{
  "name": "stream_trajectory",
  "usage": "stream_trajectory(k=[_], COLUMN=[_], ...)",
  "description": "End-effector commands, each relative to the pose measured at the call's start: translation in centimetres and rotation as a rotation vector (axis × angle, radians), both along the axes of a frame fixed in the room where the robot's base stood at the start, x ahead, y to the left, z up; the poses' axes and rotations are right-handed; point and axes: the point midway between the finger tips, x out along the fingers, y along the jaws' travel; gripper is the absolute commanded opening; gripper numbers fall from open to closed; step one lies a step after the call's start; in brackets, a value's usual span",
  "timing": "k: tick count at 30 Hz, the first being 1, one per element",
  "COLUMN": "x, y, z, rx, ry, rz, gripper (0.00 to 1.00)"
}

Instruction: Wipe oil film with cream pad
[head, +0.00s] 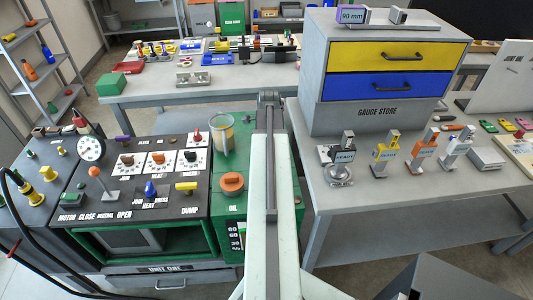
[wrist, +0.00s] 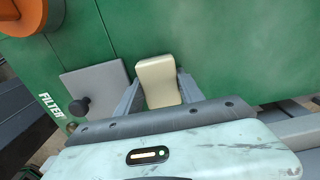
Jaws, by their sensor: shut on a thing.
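The cream pad (wrist: 157,80) is in the middle of the wrist view, between the two grey fingers of my gripper (wrist: 160,92), which is shut on it. The pad is in front of the green casing (wrist: 225,45); I cannot tell whether it touches it. No oil film can be made out. In the head view my arm stretches forward over the right side of the green unit (head: 285,215), and my gripper and the pad are hidden.
A grey plate with a black knob (wrist: 80,107) and the FILTER label are left of the pad. An orange cap (head: 231,183) and a clear cup (head: 222,135) stand on the green unit. The gauge store cabinet (head: 365,118) is close on the right.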

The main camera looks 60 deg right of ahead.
Motion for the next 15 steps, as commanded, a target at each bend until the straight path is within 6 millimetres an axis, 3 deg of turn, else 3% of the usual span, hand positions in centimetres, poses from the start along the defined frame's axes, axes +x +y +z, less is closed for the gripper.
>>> stream_trajectory(k=[15], x=[0.0], y=[0.0], z=[5.3], rx=[0.000], ry=[0.000], rz=[0.000], gripper=[0.12])
